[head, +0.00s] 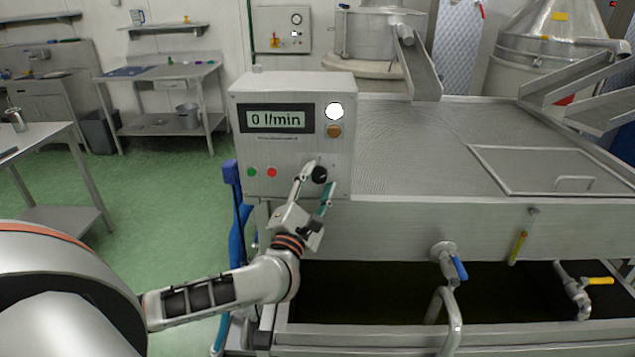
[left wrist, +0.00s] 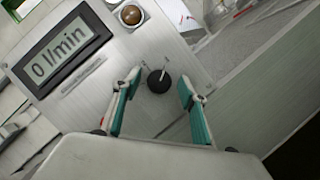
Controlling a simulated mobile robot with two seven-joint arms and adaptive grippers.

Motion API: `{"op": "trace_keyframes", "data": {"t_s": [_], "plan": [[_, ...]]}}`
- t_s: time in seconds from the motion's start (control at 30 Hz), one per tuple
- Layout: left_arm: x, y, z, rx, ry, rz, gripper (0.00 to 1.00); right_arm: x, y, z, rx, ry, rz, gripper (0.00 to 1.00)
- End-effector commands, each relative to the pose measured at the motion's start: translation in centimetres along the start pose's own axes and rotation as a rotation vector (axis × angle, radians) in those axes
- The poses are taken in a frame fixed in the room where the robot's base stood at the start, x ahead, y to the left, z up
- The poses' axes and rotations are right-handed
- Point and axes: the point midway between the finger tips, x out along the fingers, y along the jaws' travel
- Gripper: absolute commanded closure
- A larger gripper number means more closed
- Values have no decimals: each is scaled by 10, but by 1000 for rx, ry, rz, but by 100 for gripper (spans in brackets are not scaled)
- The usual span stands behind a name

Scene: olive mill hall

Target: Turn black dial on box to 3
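The control box (head: 240,155) is a brushed metal box with a display (head: 276,119) that reads "0 l/min". The black dial (head: 320,174) sits at its lower right; it also shows in the left wrist view (left wrist: 158,81). My left gripper (head: 319,176) is in front of the box at the dial. In the left wrist view its teal-padded fingers (left wrist: 155,90) are spread, one on each side of the dial with gaps, not touching it. The dial's scale marks are too small to read. My right gripper is in neither view.
A green button (head: 251,172), a red button (head: 272,172), a white round lamp (head: 335,111) and an amber lamp (head: 334,131) are on the box face. The metal tank top (head: 430,140) extends right. Valves with a blue handle (head: 460,267) and a yellow handle (head: 599,281) stick out below.

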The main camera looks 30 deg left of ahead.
Motion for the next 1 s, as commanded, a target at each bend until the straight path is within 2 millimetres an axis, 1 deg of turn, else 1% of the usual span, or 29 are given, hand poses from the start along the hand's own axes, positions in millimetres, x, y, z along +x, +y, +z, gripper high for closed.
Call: {"op": "trace_keyframes", "data": {"t_s": [0.2, 0.33, 0.47, 0.6, 0.8, 0.9, 1.0], "plan": [[-1, 0, 0, -1, 0, 1, 57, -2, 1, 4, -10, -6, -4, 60], [-10, -1, 0, -2, 1, -1, 57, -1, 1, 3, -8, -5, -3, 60], [-31, -1, -1, -2, 2, -4, 57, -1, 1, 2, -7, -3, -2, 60], [-61, -2, -1, -1, 2, -5, 57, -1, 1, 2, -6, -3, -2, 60], [-97, -1, -1, -1, 2, -3, 57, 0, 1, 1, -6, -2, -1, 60], [-109, 0, 0, -2, 2, -1, 57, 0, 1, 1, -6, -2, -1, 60], [-116, 0, 0, -2, 2, -1, 57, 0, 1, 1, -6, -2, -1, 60]]}}
